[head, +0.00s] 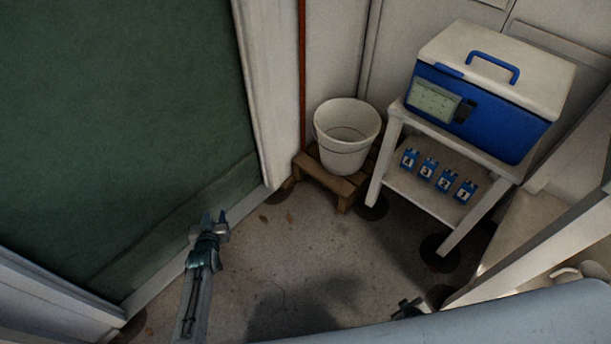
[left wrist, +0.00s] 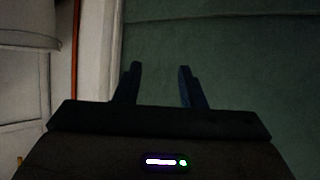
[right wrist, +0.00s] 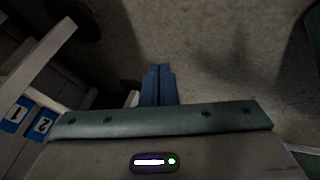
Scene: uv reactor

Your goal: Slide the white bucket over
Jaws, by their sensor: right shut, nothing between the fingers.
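The white bucket (head: 345,155) stands upright and open-topped on a low wooden stool (head: 345,190) in the corner, in the head view. Part of a pale rounded shape, probably the bucket, shows at the top left of the left wrist view (left wrist: 28,25). My left gripper (head: 214,218) is open and empty, to the left of the bucket and nearer to me, apart from it. Its spread fingers show in the left wrist view (left wrist: 158,84). My right gripper (right wrist: 158,72) is shut and empty above the floor; in the head view it is only partly seen at the lower edge (head: 408,306).
A white stand (head: 395,140) right of the bucket bears a blue and white box (head: 500,75), with several blue numbered blocks (head: 427,168) on its lower shelf. A green wall panel (head: 120,120) fills the left. The speckled floor (head: 290,250) before the bucket is clear.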

